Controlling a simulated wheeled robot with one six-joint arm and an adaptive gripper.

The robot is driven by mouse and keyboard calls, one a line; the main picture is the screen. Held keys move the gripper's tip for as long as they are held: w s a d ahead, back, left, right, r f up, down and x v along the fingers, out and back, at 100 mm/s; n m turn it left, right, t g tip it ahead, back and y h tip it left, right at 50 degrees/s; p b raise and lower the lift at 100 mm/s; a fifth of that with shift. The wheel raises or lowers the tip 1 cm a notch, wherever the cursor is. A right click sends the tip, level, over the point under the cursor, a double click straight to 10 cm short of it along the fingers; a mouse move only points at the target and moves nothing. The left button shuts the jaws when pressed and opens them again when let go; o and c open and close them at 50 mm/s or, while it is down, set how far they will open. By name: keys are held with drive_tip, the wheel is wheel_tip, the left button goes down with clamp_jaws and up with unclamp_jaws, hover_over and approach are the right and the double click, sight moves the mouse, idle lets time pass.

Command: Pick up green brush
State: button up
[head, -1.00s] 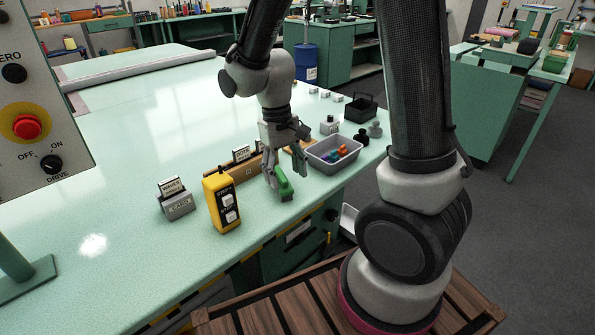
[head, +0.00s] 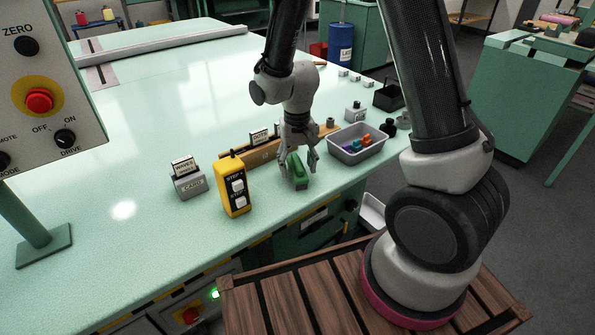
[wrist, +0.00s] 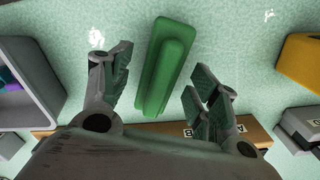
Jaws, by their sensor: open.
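The green brush (head: 297,172) lies on the pale green table (head: 130,130) near its front edge, between the yellow pendant and the grey bin. In the wrist view the green brush (wrist: 164,66) sits between the two fingers, with gaps on both sides. My gripper (head: 299,160) points down over the brush, its fingers spread to either side. In the wrist view my gripper (wrist: 160,85) is open and holds nothing. The underside of the brush is hidden.
A yellow push-button pendant (head: 233,187) and a grey card holder (head: 188,180) stand to the left. A grey bin (head: 357,144) with small coloured pieces is close on the right. A wooden rack (head: 240,156) runs behind the brush.

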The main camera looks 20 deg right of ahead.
sight(298, 160)
drive_tip(key=shift+f, duration=0.8)
drive_tip(key=c, duration=1.3)
wheel_tip(298, 160, up, 10)
drive_tip(key=shift+r, duration=0.1)
drive_tip(key=o, duration=0.4)
drive_tip(key=shift+c, duration=0.5)
